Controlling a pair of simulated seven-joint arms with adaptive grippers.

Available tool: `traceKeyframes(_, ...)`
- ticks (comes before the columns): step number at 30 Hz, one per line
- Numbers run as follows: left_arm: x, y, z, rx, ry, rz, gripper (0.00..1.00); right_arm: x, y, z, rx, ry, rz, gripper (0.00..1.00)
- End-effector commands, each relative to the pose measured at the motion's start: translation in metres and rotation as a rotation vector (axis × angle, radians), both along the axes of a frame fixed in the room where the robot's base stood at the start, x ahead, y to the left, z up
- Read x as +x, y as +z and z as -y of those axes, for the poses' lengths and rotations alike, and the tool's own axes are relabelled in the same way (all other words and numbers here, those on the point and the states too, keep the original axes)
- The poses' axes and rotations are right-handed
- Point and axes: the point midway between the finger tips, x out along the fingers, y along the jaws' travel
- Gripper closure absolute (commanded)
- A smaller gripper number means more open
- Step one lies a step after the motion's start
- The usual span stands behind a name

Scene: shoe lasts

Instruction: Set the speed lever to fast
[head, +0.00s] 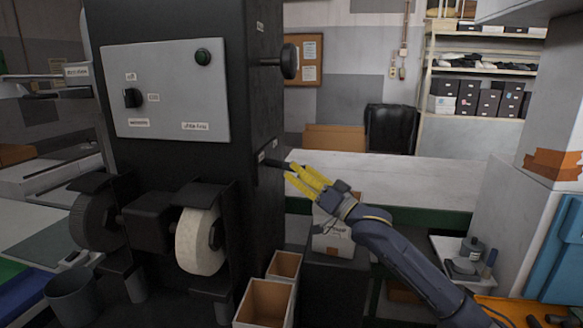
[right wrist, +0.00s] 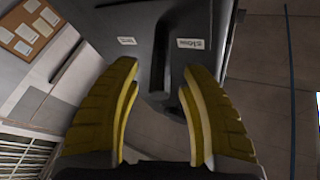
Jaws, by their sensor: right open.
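The black machine (head: 255,100) stands at the left in the head view. A dark lever (head: 284,166) sticks out of its right side, by two small labels. In the right wrist view the lever (right wrist: 162,85) lies between the fingers, between a label reading "slow" (right wrist: 193,43) on the right and another label (right wrist: 126,41) on the left, too small to read surely. My right gripper (head: 292,174), with yellow fingers, is open around the lever's end; its fingers (right wrist: 161,72) show a gap on both sides of it. My left gripper is not in view.
The machine's front has a grey panel (head: 170,80) with a knob and green button; brush wheels (head: 200,240) sit below. A black knob (head: 288,61) juts out above the lever. Open boxes (head: 265,300) stand below. A pale counter (head: 400,180) runs behind my right arm.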

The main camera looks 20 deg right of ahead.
Motion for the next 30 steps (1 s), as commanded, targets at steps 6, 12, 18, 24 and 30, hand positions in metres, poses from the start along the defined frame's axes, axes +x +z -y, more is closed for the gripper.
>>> traceKeyframes(6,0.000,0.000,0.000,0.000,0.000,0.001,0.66,0.017,0.008,-0.010,0.001,0.000,0.001,0.57)
traceKeyframes(12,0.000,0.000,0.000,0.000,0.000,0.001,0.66,0.024,0.011,-0.015,-0.001,0.000,0.000,0.57)
traceKeyframes(18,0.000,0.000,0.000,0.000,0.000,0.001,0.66,0.025,0.011,-0.015,0.000,0.000,0.000,0.57)
traceKeyframes(24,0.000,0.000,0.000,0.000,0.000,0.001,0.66,0.024,0.011,-0.015,0.000,0.000,0.000,0.61)
traceKeyframes(30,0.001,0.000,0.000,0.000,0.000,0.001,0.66,0.024,0.011,-0.015,0.000,0.000,0.000,0.84)
